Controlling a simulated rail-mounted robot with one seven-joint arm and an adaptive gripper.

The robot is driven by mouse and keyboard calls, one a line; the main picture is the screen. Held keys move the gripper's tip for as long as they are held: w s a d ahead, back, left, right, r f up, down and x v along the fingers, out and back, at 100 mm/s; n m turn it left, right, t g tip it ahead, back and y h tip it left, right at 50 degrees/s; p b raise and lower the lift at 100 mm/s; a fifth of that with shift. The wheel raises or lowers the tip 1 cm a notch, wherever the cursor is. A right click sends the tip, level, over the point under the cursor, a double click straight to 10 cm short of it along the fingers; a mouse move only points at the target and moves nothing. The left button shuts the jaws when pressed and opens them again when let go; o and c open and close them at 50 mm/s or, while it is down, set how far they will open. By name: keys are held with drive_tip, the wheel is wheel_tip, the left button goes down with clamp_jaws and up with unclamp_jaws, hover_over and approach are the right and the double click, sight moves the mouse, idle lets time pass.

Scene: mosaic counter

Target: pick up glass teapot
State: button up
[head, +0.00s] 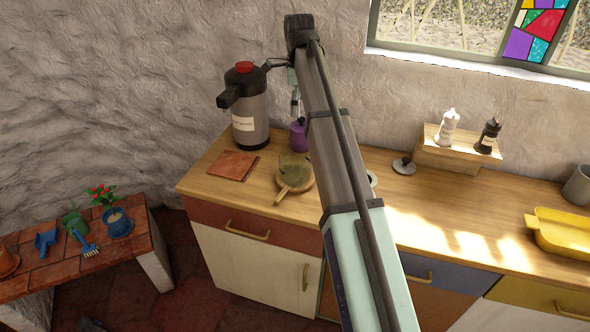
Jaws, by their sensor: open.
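I cannot make out a glass teapot for sure in the head view. A round, greenish-tan shape with a short handle (293,174) lies on the wooden counter (232,198), left of my arm. Whether it is only a board or has clear glass on it is hard to tell. My gripper (295,102) shows only in part beside the upper arm, seemingly above the counter's back, near the purple container (298,136). It is open, with nothing seen in it. My arm hides the counter's middle, including most of a pale round rim (373,180).
A pump flask (251,118) and terracotta tiles (233,165) are at the counter's left. A knobbed lid (403,166), a wooden riser (455,156) with two grinders, and a yellow tray (560,236) are to the right. The counter before the riser is clear.

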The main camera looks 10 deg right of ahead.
drive_tip(key=p, duration=0.3)
approach(296, 147)
drive_tip(key=s+f, duration=0.2)
drive_tip(key=s, duration=0.3)
drive_tip(key=shift+w+a+f+p, duration=0.15)
drive_tip(key=shift+f+p, duration=0.15)
drive_tip(key=shift+f, duration=0.35)
drive_tip(key=shift+w+a+f+p, duration=0.1)
drive_tip(key=shift+a+f+p, duration=0.15)
drive_tip(key=shift+f, duration=0.35)
drive_tip(key=shift+w+a+f+p, duration=0.1)
drive_tip(key=shift+f+p, duration=0.25)
drive_tip(key=shift+f, duration=0.95)
drive_tip(key=shift+c, duration=0.4)
drive_tip(key=c, duration=1.5)
drive_tip(key=shift+r, duration=0.1)
